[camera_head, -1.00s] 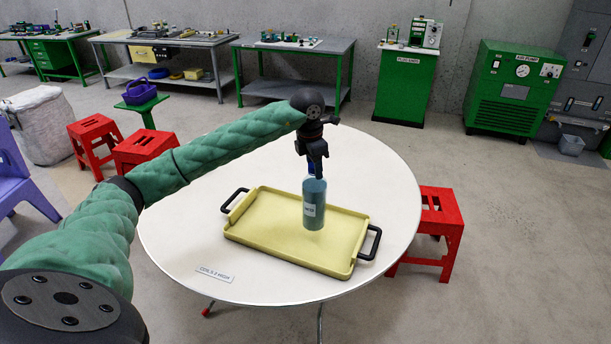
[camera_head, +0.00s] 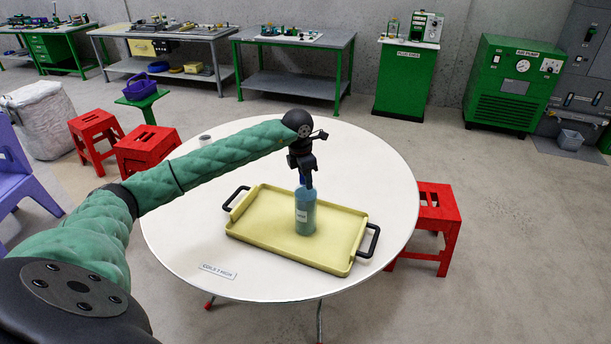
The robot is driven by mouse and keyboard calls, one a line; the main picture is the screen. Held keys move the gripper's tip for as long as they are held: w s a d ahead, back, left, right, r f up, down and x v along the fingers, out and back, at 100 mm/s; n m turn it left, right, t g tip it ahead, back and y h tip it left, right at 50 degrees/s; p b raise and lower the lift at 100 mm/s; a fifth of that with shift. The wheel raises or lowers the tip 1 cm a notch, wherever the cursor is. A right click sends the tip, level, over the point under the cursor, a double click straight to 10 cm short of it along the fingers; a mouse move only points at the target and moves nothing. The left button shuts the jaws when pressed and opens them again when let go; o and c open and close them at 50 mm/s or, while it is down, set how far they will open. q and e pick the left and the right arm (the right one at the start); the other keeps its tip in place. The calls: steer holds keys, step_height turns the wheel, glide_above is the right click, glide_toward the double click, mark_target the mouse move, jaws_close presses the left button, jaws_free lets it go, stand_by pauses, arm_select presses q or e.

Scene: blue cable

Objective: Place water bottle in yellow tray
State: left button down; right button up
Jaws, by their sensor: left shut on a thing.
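The teal water bottle (camera_head: 306,213) is upright over the middle of the yellow tray (camera_head: 270,245), with its base at or just above the tray floor; I cannot tell whether it touches. A pale label shows on its side. My left gripper (camera_head: 305,183) points down and is shut on the bottle's blue top, which its fingers partly hide. The tray lies on the round white table with a black handle at each end. My right gripper is not in view.
The round white table (camera_head: 180,240) has free room around the tray. A small cup (camera_head: 205,140) stands behind my left arm, and a paper label (camera_head: 217,271) lies near the front. Red stools (camera_head: 434,210) stand close to the table at right and left.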

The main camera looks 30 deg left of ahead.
arm_select(q)
steer(key=shift+f, duration=0.1)
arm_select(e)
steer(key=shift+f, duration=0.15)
arm_select(q)
steer(key=c, duration=1)
jaws_free()
steer(key=shift+f, duration=0.1)
steer(key=shift+o, duration=0.2)
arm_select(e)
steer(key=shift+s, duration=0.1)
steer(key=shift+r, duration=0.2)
arm_select(q)
steer(key=shift+r, duration=0.3)
step_height(320, 180, up, 12)
steer(key=s+b, duration=0.1)
steer(key=b, duration=0.4)
steer(key=shift+s+a+f, duration=0.15)
steer(key=shift+a+f, duration=0.1)
steer(key=shift+a, duration=0.15)
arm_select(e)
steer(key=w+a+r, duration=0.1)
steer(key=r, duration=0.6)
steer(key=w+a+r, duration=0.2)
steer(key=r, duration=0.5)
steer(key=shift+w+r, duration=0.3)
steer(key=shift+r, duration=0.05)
